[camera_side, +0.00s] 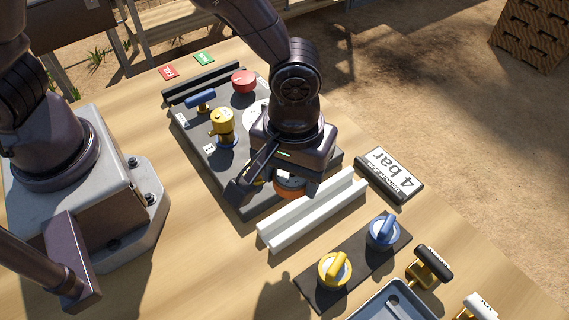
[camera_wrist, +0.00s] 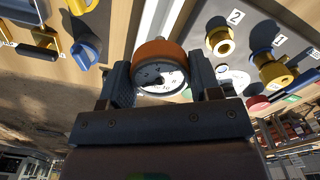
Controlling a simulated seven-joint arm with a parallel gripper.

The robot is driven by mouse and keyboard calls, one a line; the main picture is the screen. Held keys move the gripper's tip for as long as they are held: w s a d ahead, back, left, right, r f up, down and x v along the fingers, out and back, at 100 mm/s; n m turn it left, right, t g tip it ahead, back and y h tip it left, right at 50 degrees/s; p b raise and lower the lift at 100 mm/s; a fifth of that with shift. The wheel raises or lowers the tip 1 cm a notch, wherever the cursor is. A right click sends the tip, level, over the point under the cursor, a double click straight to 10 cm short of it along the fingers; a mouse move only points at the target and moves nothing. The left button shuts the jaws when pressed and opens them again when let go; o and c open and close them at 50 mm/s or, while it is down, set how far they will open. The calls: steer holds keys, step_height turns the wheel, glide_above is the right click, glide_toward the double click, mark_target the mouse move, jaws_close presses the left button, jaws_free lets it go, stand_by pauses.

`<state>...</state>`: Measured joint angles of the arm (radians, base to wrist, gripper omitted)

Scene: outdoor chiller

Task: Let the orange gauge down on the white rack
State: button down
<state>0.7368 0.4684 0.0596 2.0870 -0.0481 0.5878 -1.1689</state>
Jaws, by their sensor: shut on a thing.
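The orange gauge (camera_wrist: 160,68) has a white dial face and sits between the two fingers of my gripper (camera_wrist: 158,85) in the wrist view. My gripper is shut on it. In the side view the gauge (camera_side: 289,186) shows partly under my gripper (camera_side: 272,180), over the near edge of the dark panel, and the hand hides part of it. The white rack (camera_side: 313,209) is a long channelled bar on the table, just in front of the gauge. Its channel is empty. The gauge is apart from the rack, on its panel side.
The dark panel (camera_side: 190,133) carries a yellow fitting (camera_side: 222,126), a blue-handled valve (camera_side: 200,101) and a red knob (camera_side: 244,81). A "4 bar" sign (camera_side: 390,175) lies right of the rack. A black plate with yellow (camera_side: 334,271) and blue (camera_side: 383,232) valves and a grey tray (camera_side: 392,302) lie nearer.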

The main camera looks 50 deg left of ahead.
glide_above(291, 210)
steer(key=s+d, duration=0.1)
steer(key=shift+d+f, duration=0.2)
steer(key=shift+f, duration=2.3)
steer(key=shift+f, duration=0.35)
steer(key=shift+f, duration=1.15)
steer(key=shift+f, duration=0.15)
steer(key=shift+f, duration=0.85)
